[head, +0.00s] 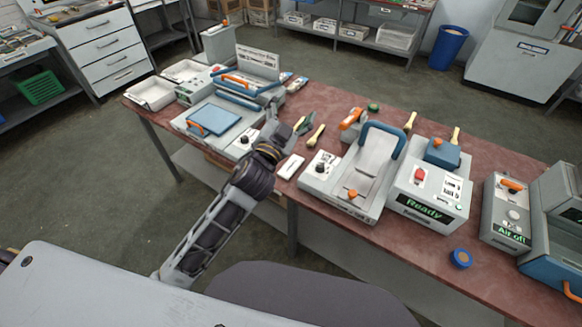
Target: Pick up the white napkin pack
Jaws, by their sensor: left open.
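The white napkin pack (291,167) looks like a small white block lying flat near the front edge of the reddish-brown table (420,258). My left gripper (287,123) is over the table, a little beyond the pack in the picture. It is open, and nothing shows clearly between its fingers. The pack lies just right of my left wrist and shows in full. My right gripper is not in view.
A grey press with a blue handle (381,130) stands right of the pack. A machine with a blue pad (214,117) stands left of my arm. Wooden spoons (316,136) lie behind the pack. A blue tape roll (461,258) lies at the front right.

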